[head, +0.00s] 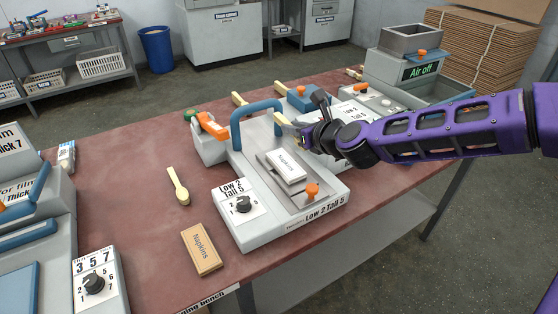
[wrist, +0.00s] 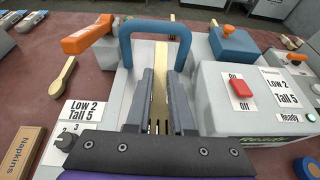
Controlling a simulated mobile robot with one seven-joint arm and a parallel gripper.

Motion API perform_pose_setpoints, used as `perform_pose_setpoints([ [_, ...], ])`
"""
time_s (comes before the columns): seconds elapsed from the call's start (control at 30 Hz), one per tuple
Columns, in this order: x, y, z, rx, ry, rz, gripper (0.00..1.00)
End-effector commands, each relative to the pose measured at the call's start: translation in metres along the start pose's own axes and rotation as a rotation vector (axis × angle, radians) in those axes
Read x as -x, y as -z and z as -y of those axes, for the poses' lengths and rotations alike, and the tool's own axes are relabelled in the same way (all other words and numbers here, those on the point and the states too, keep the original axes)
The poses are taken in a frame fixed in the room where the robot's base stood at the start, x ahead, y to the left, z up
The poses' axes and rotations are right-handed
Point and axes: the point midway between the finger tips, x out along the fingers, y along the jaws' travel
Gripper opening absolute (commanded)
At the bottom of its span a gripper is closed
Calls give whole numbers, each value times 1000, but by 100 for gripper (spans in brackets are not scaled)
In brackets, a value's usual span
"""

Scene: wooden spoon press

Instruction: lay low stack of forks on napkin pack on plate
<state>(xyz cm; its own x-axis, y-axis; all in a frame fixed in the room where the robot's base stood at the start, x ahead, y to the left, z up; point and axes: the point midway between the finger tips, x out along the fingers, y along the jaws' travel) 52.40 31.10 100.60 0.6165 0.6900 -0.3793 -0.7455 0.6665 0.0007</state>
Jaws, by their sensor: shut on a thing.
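The napkin pack (head: 286,167), white and labelled Napkins, lies on the grey metal plate (head: 308,198) of the press marked Low 2 Tall 5. My gripper (head: 306,130) is above the press, behind and right of the pack. It is shut on a pale wooden stack of forks (head: 284,120). In the wrist view the stack (wrist: 160,75) runs lengthwise between the two dark fingers (wrist: 162,100), with its tines toward the palm. The stack is apart from the pack in the head view. My gripper hides the pack in the wrist view.
A blue arched handle (head: 256,108) rises over the press, close to the stack. An orange lever (head: 212,126) is at its left and an orange knob (head: 312,190) at its front. A spoon (head: 178,186) and a brown Napkins box (head: 202,249) lie left on the bench.

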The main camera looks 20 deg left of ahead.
Motion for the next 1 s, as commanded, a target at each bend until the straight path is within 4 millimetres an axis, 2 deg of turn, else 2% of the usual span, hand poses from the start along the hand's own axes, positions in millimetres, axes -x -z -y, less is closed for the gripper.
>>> perform_pose_setpoints([
  [0.07,-3,0,-6,8,-15,1,0],
  [0.17,-9,14,-9,9,-24,-2,0],
  [0.33,-21,43,-10,9,-25,-2,0],
  [0.57,-28,60,-9,10,-23,0,0],
  [0.77,-39,86,-9,9,-22,-1,0],
  [1.0,-40,89,-8,10,-21,1,0],
])
